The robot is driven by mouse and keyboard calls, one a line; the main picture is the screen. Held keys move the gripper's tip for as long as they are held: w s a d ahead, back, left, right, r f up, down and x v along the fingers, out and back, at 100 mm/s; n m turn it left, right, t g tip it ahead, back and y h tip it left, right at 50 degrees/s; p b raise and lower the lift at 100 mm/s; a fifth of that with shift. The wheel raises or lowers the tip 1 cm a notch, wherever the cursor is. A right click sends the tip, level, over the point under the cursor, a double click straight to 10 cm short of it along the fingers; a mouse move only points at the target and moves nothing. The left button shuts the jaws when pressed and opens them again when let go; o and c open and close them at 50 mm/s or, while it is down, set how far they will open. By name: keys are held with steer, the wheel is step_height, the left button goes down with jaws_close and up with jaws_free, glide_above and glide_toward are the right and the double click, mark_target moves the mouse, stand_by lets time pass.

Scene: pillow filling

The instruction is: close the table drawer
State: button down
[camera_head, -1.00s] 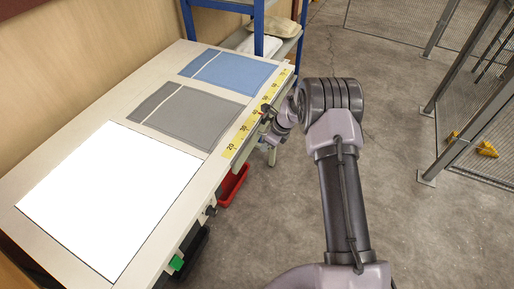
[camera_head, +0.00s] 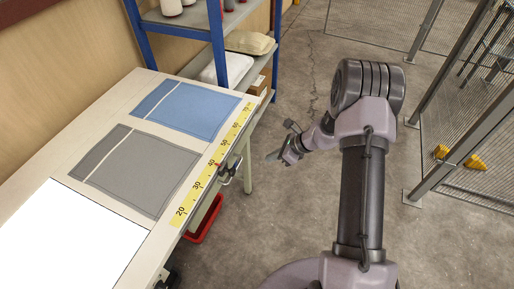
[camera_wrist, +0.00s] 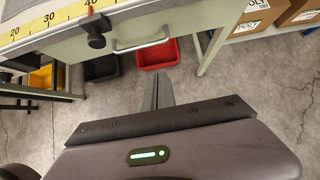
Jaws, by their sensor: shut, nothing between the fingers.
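The table drawer (camera_wrist: 185,22) is in the wrist view, under the table edge, with a light front and a metal bar handle (camera_wrist: 142,46). Its front looks about flush with the table edge, with no open gap showing. In the head view the drawer is mostly hidden below the table top (camera_head: 135,222). My gripper (camera_head: 271,157) is shut and empty, out over the floor to the right of the table edge. In the wrist view its fingertips (camera_wrist: 157,72) point toward the drawer front, apart from the handle.
A dark clamp knob (camera_wrist: 96,41) sits on the table edge beside the handle. Red (camera_wrist: 158,55) and black (camera_wrist: 100,68) bins are below. A blue-framed shelf (camera_head: 216,45) stands behind the table, and a mesh fence (camera_head: 470,185) at right. Floor around my gripper is clear.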

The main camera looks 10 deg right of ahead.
mark_target(230, 163)
steer(key=a+r+b+x, duration=0.1)
steer(key=b+x, duration=0.1)
steer(key=x, duration=0.4)
steer(key=a+b+x, duration=0.1)
steer(key=b+x, duration=0.1)
steer(key=x, duration=0.4)
steer(key=shift+w+a, duration=0.3)
steer(key=shift+a, duration=0.15)
steer(key=shift+r, duration=0.1)
steer(key=w+a, duration=0.2)
steer(key=a, duration=0.1)
steer(key=shift+w+a+b, duration=0.3)
steer(key=shift+a+b, duration=0.05)
